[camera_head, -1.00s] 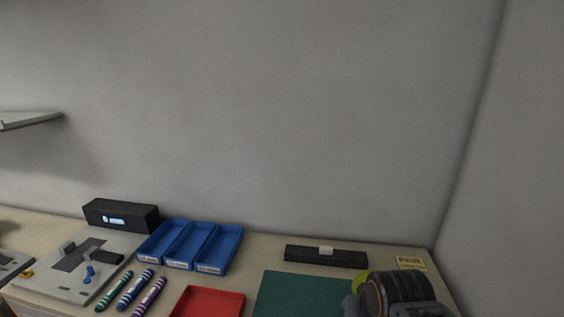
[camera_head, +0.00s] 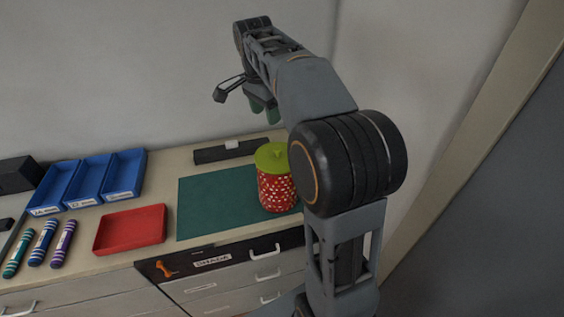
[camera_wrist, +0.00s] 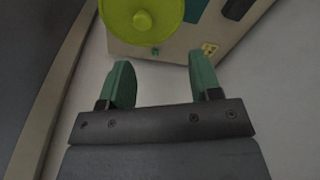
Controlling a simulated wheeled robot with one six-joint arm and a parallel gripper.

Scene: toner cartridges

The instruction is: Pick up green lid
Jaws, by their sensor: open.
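The green lid (camera_head: 273,154) is yellow-green with a small knob on top. It sits on a red canister with white specks (camera_head: 275,190), which stands on the right part of a dark green mat (camera_head: 215,205). In the wrist view the round lid (camera_wrist: 142,14) with its knob shows at the top edge, partly cut off, beyond my fingertips. My gripper (camera_head: 264,112) is raised above and behind the lid, apart from it. In the wrist view its two green fingers (camera_wrist: 163,80) are spread wide with nothing between them. My arm covers the right side of the canister.
A red tray (camera_head: 131,228) lies left of the mat, with blue bins (camera_head: 88,181) behind it. Several striped toner cartridges (camera_head: 42,242) lie at far left. A black bar (camera_head: 232,150) lies by the wall. The mat's left half is clear.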

